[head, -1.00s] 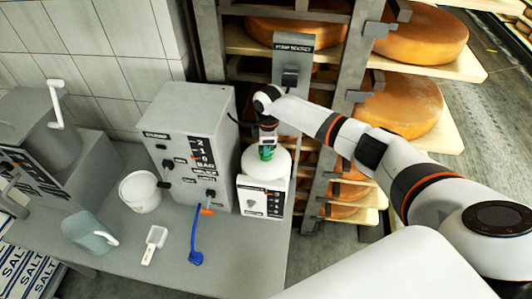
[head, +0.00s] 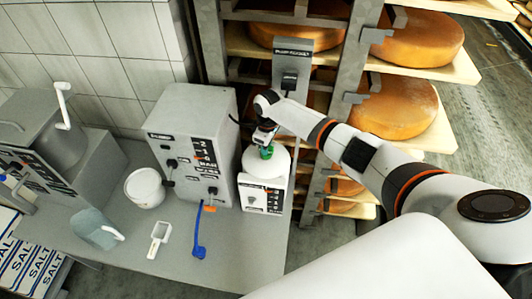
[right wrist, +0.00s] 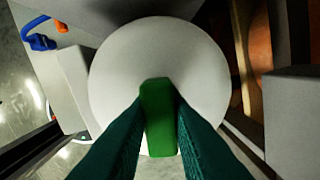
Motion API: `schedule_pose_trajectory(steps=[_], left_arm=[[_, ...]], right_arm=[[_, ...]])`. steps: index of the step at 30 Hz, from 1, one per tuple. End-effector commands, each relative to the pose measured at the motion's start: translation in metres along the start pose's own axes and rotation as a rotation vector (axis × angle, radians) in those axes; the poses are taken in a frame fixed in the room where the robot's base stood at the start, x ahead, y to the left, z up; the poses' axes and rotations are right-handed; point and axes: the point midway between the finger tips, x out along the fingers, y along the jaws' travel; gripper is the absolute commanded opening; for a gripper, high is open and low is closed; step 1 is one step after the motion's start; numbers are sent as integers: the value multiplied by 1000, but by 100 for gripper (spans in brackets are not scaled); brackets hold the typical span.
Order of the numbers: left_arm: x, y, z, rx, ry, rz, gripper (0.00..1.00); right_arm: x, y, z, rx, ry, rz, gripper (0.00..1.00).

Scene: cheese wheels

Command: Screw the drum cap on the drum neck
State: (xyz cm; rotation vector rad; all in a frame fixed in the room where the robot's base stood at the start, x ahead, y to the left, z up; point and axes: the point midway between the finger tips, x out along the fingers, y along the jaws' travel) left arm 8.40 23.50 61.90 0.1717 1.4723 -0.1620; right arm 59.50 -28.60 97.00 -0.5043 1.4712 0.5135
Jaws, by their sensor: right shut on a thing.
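My right gripper (head: 265,137) is over the drum, reaching down from above. It is shut on the green drum cap (right wrist: 158,105), which shows between its two teal fingers against the white drum top. The drum neck is hidden under the cap and fingers, so I cannot tell how the cap sits on it. My left gripper is not in view.
A grey control box (head: 190,140) stands just left of the drum. Shelves of cheese wheels (head: 400,105) stand behind my right arm.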

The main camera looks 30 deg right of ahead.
Motion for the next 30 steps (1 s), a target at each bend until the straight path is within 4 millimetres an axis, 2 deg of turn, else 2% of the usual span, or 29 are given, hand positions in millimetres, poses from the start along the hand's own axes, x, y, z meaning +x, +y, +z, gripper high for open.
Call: schedule_pose_trajectory(steps=[11,12,16,25,30], left_arm=[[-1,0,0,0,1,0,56],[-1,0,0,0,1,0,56],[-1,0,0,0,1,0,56],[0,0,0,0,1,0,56],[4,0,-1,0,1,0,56]], right_arm=[[3,1,-2,25,4,5,0],[3,1,-2,25,4,5,24],[3,2,-2,23,4,5,45],[0,0,-1,19,2,2,45],[-16,0,0,17,-1,1,45]])
